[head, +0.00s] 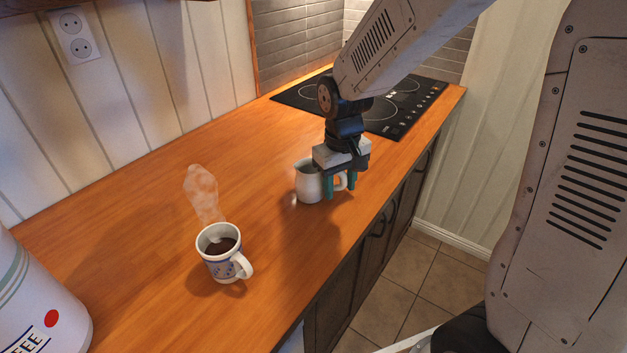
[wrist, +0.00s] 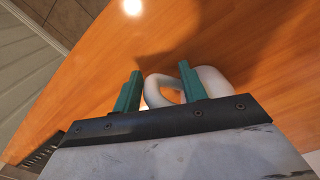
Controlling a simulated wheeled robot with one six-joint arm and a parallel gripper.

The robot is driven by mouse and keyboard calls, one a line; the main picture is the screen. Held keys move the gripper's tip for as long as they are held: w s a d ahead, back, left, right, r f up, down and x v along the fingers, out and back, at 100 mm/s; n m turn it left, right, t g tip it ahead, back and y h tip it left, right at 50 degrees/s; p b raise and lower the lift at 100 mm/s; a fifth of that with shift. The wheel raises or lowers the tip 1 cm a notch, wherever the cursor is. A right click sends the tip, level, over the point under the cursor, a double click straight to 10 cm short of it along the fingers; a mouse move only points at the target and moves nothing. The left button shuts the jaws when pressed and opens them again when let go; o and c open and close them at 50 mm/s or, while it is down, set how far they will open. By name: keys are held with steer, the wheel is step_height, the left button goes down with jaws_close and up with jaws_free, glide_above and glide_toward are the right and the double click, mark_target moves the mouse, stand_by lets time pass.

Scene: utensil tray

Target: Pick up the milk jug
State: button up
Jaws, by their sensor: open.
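The white milk jug (head: 309,184) stands upright on the wooden counter, its handle towards the right in the head view. My gripper (head: 340,188) is at the handle side of the jug, pointing down, with its teal fingers apart. In the wrist view the jug's white handle (wrist: 160,88) shows between the two teal fingers of my gripper (wrist: 158,88), and part of the jug's body (wrist: 212,82) shows behind the right finger. The gripper body hides the rest of the jug there. I cannot tell whether a finger touches the handle.
A steaming patterned mug of dark coffee (head: 222,258) stands nearer on the counter (head: 150,200). A coffee canister (head: 35,300) is at the lower left. A black cooktop (head: 400,118) lies behind my gripper. The counter's front edge runs close on the right.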

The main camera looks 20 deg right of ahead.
steer(key=shift+c, duration=0.3)
jaws_close()
steer(key=shift+r, duration=0.1)
